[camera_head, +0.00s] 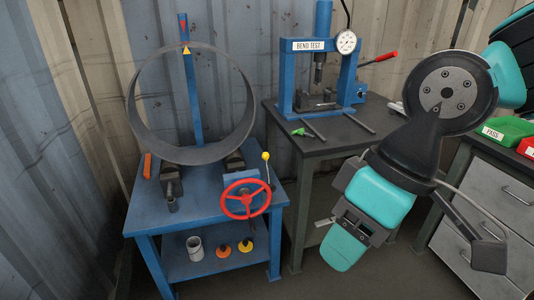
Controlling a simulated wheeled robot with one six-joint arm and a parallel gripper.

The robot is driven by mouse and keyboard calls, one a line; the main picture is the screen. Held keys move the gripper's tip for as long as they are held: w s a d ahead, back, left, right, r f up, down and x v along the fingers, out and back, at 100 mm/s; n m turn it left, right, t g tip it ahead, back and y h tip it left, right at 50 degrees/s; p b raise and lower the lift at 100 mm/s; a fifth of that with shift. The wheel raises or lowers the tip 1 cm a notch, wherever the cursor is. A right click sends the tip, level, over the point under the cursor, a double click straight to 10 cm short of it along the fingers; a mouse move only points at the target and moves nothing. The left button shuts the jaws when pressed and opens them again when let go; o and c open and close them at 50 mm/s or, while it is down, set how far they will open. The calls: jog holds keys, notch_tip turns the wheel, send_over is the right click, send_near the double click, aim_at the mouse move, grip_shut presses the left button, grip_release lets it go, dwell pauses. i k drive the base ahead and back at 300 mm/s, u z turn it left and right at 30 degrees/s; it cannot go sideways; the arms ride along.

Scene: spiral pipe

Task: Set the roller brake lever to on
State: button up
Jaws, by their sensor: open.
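The likely roller brake lever is a thin rod with a yellow knob (265,156). It stands close to upright at the right side of the blue bench (150,212), just behind the red handwheel (246,199). A large grey pipe ring (140,103) stands on rollers on the same bench. My gripper (344,250) is at the lower right, on the teal and black arm, well apart from the lever and to its right. It is open, with nothing seen in it. Its fingertips are hard to make out. The lever's base is partly hidden and its on and off marks cannot be read.
A blue bend test press (303,72) with a red-handled lever (384,56) stands on a dark table (345,142) behind. A grey drawer cabinet (490,215) with green and red bins is at right. A cup and two orange-yellow pieces sit on the bench's lower shelf.

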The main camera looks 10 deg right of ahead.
aim_at(265, 156)
jog(key=z, duration=0.4)
jog(key=i, duration=1.15)
jog(key=u, duration=0.55)
